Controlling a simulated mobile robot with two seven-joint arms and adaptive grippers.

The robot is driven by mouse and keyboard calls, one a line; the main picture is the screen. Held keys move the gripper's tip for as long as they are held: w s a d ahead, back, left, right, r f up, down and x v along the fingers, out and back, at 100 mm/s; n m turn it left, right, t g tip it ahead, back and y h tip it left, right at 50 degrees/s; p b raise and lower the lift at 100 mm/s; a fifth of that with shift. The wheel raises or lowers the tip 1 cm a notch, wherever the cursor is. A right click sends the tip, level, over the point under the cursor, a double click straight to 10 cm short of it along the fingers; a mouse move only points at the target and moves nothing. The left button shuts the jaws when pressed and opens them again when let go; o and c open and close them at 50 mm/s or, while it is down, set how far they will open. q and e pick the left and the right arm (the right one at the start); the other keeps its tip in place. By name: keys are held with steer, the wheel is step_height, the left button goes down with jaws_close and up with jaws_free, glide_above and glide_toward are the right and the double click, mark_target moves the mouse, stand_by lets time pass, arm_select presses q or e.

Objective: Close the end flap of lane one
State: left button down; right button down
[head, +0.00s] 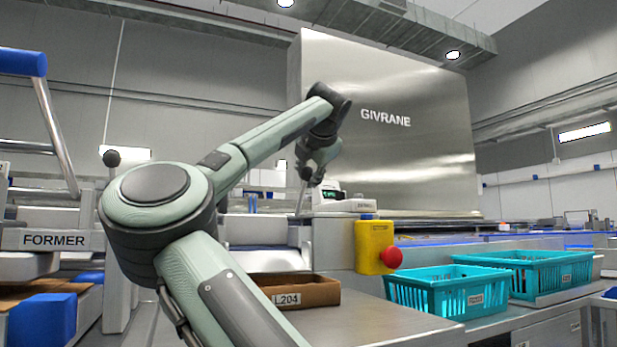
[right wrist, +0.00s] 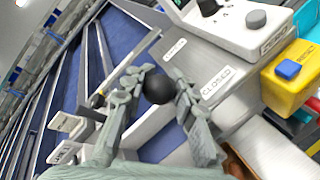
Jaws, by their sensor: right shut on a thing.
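My right gripper (head: 313,178) is at the far end of my raised arm, in front of the steel cabinet. In the right wrist view, its two fingers (right wrist: 157,92) are shut on a round black knob (right wrist: 158,87), one finger on each side. In the head view the knob (head: 306,173) shows small, atop a thin slanted rod. A white label reading "CLOSED" (right wrist: 216,82) is on the light panel right of the fingers. Blue-floored lanes (right wrist: 75,75) run to the left. I cannot make out the end flap of lane one. My left gripper is not in view.
A yellow box with a red button (head: 374,246) stands at the bench edge. Two teal crates (head: 437,312) (head: 575,283) and a brown tray labelled "L204" (head: 323,292) are nearby. The large "GIVRANE" cabinet (head: 400,165) stands behind. A white control box (right wrist: 235,22) is close to the gripper.

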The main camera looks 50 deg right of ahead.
steer(key=c, duration=1.5)
jaws_free()
steer(key=shift+a+f, duration=0.2)
steer(key=shift+a, duration=0.2)
steer(key=shift+o, duration=1.1)
steer(key=shift+a+r, duration=0.1)
steer(key=shift+a, duration=0.05)
steer(key=shift+o, duration=0.5)
steer(key=shift+s+r, duration=0.1)
steer(key=v, duration=1.1)
steer(key=shift+s+r, duration=0.2)
steer(key=shift+s, duration=0.15)
steer(key=shift+a, duration=0.1)
